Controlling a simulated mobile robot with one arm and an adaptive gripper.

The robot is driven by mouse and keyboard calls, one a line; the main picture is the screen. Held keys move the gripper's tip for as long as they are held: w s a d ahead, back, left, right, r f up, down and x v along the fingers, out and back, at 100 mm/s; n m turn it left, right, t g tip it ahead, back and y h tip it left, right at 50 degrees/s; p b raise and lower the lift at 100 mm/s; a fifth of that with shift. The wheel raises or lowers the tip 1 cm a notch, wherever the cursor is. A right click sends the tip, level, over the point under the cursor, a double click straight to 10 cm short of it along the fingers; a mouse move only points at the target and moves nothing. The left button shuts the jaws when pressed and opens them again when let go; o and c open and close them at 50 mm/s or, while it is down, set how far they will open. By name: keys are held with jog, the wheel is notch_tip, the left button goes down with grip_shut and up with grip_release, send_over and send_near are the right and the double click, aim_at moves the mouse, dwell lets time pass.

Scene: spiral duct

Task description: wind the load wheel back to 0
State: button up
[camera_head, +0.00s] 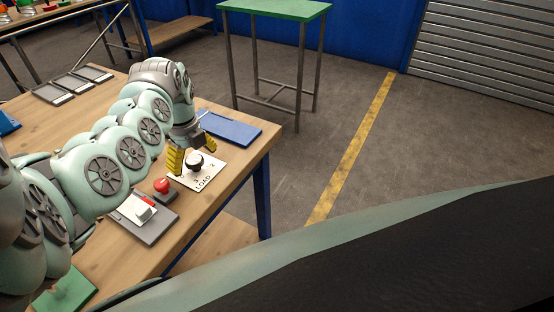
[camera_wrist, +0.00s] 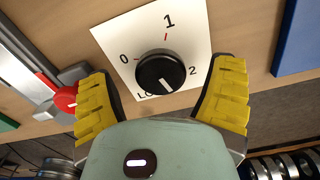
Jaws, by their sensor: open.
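The load wheel (camera_head: 195,161) is a black round knob on a white plate marked LOAD (camera_head: 204,182) on the wooden bench. In the wrist view the knob (camera_wrist: 161,72) has a white pointer line, aimed down and slightly right, past the 2 and away from the 0. The plate (camera_wrist: 120,37) shows 0, 1 and 2 with small ticks; its lower edge is partly hidden. My gripper (camera_head: 193,153) is open, with yellow ridged fingers. In the wrist view the fingers stand apart on either side of the knob, with visible gaps, and hold nothing.
A red button (camera_head: 162,185) and a grey panel with a white-and-red switch (camera_head: 144,207) sit close to the left of the plate. A blue flat panel (camera_head: 228,128) lies beyond it. The bench edge is just to the right, with open floor past it.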

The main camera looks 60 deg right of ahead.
jog(key=shift+s+f, duration=0.1)
jog(key=shift+f, duration=0.2)
jog(key=c, duration=1.2)
